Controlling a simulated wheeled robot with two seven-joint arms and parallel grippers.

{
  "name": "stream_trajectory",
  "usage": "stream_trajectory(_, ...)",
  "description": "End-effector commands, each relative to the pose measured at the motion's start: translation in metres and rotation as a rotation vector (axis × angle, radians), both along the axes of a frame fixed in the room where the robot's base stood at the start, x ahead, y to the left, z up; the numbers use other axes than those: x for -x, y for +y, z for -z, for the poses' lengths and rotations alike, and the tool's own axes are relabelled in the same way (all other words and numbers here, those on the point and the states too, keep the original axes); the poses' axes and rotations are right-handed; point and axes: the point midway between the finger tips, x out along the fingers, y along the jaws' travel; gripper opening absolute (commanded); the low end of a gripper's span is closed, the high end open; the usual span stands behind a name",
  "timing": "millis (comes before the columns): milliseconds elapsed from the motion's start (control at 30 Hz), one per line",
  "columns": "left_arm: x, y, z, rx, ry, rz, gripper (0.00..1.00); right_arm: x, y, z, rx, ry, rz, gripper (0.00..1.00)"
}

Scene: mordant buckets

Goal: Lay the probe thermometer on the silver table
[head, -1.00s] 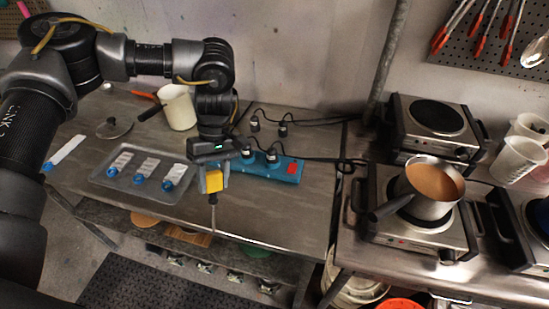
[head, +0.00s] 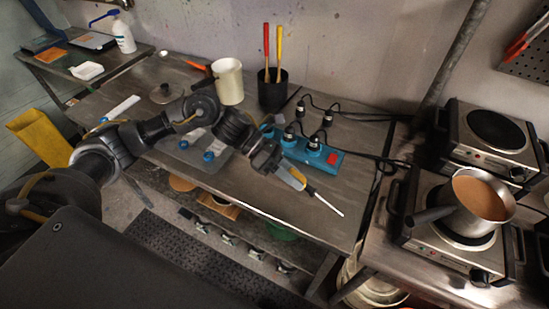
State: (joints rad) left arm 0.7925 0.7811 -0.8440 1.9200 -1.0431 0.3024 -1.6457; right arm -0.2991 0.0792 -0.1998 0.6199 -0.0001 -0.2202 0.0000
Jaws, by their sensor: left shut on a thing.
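I cannot tell whether the tip touches the tabletop. The gripper is just in front of the blue power strip (head: 312,151). My right gripper is not in view.
A black cup with red and yellow tools (head: 272,90) and a cream mug (head: 228,82) stand at the back. On the right, a pan of brown liquid (head: 478,200) sits on a hot plate. The tabletop right of the strip is mostly clear.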

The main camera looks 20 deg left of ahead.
Motion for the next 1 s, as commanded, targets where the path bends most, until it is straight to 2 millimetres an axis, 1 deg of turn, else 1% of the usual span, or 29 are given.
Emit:
stream_trajectory(33, -0.002, 0.011, 0.001, 0.031, 0.003, -0.075, 0.19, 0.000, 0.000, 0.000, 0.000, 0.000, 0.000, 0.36)
stream_trajectory(100, -0.008, 0.024, -0.001, 0.070, -0.005, -0.166, 0.19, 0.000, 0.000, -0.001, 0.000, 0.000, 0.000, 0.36)
stream_trajectory(200, -0.015, 0.040, -0.004, 0.111, -0.018, -0.263, 0.19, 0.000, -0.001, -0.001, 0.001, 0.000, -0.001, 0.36)
stream_trajectory(333, -0.020, 0.054, -0.007, 0.144, -0.033, -0.337, 0.19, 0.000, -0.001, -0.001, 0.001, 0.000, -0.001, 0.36)
stream_trajectory(500, -0.023, 0.060, -0.009, 0.159, -0.041, -0.367, 0.19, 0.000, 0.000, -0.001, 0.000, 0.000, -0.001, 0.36)
stream_trajectory(733, -0.023, 0.060, -0.006, 0.159, -0.042, -0.366, 0.19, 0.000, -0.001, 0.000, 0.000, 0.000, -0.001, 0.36)
stream_trajectory(867, -0.023, 0.060, -0.001, 0.159, -0.040, -0.365, 0.19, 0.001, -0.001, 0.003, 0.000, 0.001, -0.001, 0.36)
stream_trajectory(1000, -0.023, 0.060, 0.009, 0.159, -0.040, -0.365, 0.19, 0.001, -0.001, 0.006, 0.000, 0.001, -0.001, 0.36)
